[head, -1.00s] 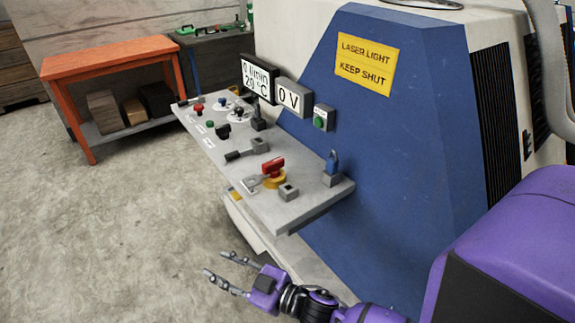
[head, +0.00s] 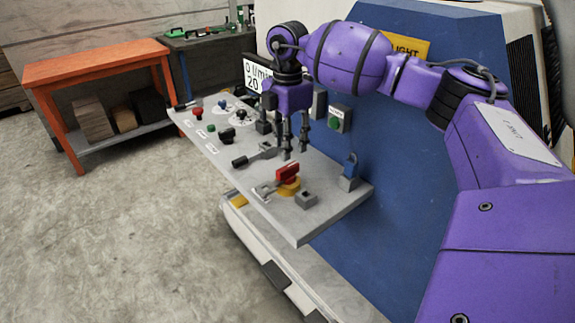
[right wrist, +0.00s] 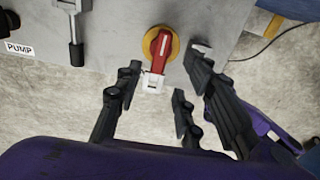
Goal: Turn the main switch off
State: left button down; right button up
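The main switch (head: 287,173) is a red handle on a round yellow base near the front end of the grey control panel (head: 318,222). In the right wrist view the red handle (right wrist: 160,50) points toward my gripper, with a pale bracket (right wrist: 153,84) at its end. My right gripper (head: 294,148) hangs fingers down over the panel, just behind the switch in the head view. In the right wrist view its fingers (right wrist: 157,93) are spread, with nothing between them. They appear apart from the handle. My left gripper is not in view.
A blue padlock (head: 350,165) on a grey block and a small grey block (head: 306,198) are near the switch. A black-handled lever (head: 250,158) and several knobs lie farther along the panel. A green-button box (head: 339,118) is on the blue machine wall (head: 400,225).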

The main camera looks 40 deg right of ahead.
aim_at(288, 167)
jog(key=shift+s+d+f, duration=0.1)
jog(key=shift+d+f, duration=0.15)
jog(key=shift+f, duration=0.05)
notch_tip(288, 167, down, 7)
jog(key=shift+a+r, duration=0.1)
jog(key=shift+c, duration=0.5)
grip_shut()
